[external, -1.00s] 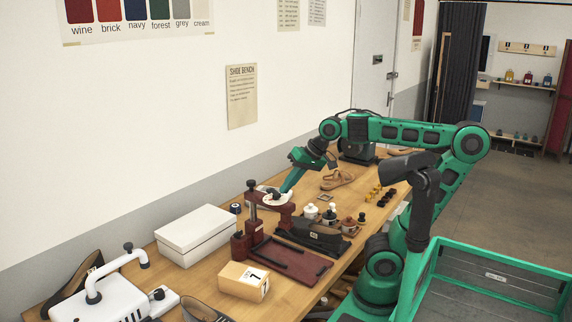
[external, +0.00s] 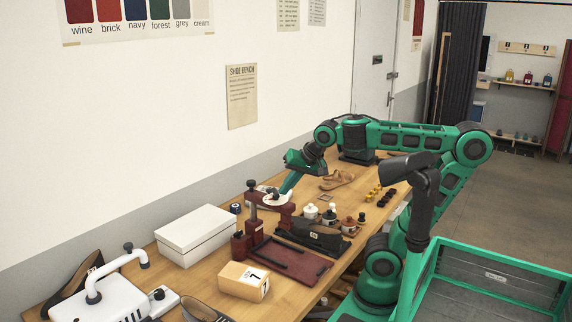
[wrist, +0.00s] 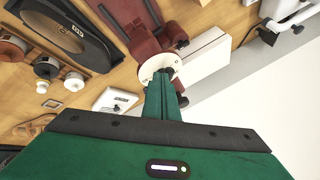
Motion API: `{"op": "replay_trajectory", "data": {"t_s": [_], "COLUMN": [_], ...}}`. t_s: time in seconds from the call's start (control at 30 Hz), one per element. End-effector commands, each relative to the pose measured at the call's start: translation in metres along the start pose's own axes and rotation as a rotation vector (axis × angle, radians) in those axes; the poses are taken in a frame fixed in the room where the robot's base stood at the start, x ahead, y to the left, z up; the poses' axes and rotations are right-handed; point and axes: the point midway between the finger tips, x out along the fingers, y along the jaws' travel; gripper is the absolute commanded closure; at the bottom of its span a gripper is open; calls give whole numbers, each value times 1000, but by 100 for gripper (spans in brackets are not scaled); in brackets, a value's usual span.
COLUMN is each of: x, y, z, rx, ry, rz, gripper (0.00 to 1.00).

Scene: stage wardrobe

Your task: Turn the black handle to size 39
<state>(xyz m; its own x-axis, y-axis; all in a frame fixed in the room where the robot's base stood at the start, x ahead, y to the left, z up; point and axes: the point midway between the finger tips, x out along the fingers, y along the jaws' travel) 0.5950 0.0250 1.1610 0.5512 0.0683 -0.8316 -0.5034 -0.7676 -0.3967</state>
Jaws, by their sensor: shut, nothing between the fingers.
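A dark red device (external: 283,213) stands on the bench and carries a round white dial (external: 266,201). In the wrist view the dial (wrist: 149,69) shows just beyond my fingertips, with a small dark part on it that may be the black handle (wrist: 166,71). My gripper (external: 277,193) is shut and empty, its tips at the dial. The shut fingers also show in the wrist view (wrist: 161,85). They cover part of the dial, so I cannot tell whether they touch the handle. The size marks are too small to read.
Left of the device are a white box (external: 195,232) and a cardboard box (external: 243,281) marked 7. In front of it lie a dark red tray (external: 290,262) and a black shoe-shaped holder (external: 313,237). Small bottles (external: 329,216) and a tan sandal (external: 337,180) stand to the right.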

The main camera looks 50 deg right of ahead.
Motion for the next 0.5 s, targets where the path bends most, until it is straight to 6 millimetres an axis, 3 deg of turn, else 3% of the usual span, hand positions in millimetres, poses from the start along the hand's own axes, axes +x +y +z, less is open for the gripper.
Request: {"op": "replay_trajectory", "data": {"t_s": [0.5], "x": [4], "y": [-19], "z": [12], "rx": [407], "ry": [194], "rz": [193], "gripper": [100]}}
